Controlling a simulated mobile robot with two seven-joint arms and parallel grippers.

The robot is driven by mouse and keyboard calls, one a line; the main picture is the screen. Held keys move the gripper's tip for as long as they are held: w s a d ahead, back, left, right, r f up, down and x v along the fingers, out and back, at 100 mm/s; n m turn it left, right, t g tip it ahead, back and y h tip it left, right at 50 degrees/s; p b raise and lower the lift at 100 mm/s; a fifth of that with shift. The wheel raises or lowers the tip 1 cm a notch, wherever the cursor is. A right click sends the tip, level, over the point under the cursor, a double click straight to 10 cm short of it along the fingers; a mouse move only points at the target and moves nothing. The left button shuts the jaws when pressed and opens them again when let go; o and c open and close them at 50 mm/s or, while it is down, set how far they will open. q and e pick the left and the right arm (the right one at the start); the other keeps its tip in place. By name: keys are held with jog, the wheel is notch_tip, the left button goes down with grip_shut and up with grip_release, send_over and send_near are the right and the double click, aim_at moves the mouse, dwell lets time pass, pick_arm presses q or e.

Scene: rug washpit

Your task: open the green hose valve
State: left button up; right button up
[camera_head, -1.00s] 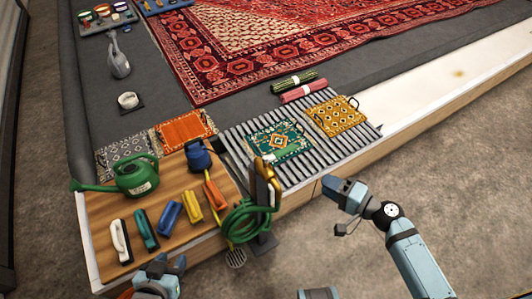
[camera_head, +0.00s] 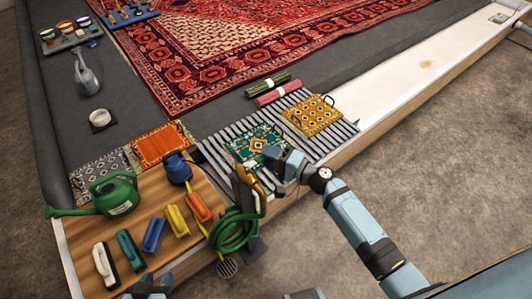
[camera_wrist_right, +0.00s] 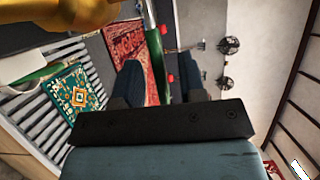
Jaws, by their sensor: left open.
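The green hose (camera_head: 232,232) hangs in coils on a dark stand at the right end of the wooden board, with a brass fitting (camera_head: 247,178) above it. I cannot make out the valve handle in the head view. A large gold part (camera_wrist_right: 60,18) fills the top left there, and a green upright with red bits (camera_wrist_right: 156,55) shows beyond the fingers. My left gripper (camera_head: 148,284) is at the bottom edge, open.
The board holds a green watering can (camera_head: 117,195), a blue jug (camera_head: 177,168) and several coloured brushes (camera_head: 153,236). A slatted rack (camera_head: 340,140) with small rugs lies behind my right gripper. The floor on the right is clear.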

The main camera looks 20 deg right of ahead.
jog(key=shift+w+a, duration=0.45)
jog(key=shift+w, duration=0.05)
grip_shut()
jog(key=shift+f, duration=0.1)
